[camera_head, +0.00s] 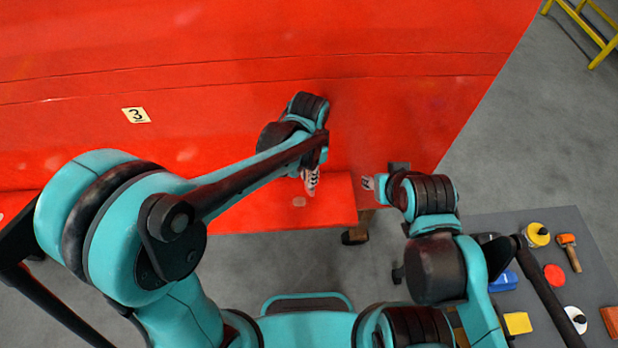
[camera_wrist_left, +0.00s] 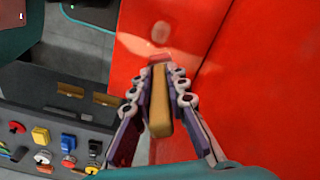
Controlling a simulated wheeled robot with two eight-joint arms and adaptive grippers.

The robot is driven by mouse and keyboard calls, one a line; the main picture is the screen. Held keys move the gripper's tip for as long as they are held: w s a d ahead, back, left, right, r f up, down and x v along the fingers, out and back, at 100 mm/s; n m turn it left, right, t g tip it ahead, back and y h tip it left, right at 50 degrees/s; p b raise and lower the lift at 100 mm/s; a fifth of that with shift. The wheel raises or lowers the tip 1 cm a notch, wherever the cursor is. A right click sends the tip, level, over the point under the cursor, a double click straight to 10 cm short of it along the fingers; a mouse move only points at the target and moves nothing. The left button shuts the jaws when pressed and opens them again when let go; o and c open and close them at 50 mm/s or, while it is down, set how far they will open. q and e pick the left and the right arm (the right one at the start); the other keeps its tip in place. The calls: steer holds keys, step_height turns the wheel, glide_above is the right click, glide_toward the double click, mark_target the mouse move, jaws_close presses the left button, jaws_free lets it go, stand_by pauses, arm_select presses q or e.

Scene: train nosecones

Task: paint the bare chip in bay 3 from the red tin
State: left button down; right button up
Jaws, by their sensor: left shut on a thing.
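The red nosecone (camera_head: 225,90) fills the top of the head view, with a "3" label (camera_head: 136,115) on it. Faint pale spots show on the red, one right-below the label (camera_head: 187,152) and one on the lower ledge (camera_head: 299,202). A pale spot (camera_wrist_left: 160,33) also shows in the left wrist view, beyond my fingertips. My left gripper (camera_head: 311,181) is beside the red surface, shut on a tan bar (camera_wrist_left: 160,102); its far end is hard to make out. My right gripper (camera_head: 368,183) is near the ledge's right end, mostly hidden by its wrist. A red round top (camera_head: 555,275), seemingly the red tin, is on the table.
The grey table (camera_head: 589,222) at lower right holds a yellow-topped tin (camera_head: 537,236), an orange-headed tool (camera_head: 570,252), a white round tin (camera_head: 576,319), a blue item (camera_head: 503,282) and a yellow block (camera_head: 518,323). A yellow frame (camera_head: 583,25) stands far right. Grey floor lies between.

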arm_select(q)
steer(key=r, duration=0.1)
steer(key=r+p, duration=0.1)
steer(key=shift+d+r, duration=0.35)
steer(key=shift+a+r+p, duration=0.2)
steer(key=shift+r+p, duration=0.5)
steer(key=shift+r, duration=0.05)
steer(key=shift+d, duration=0.1)
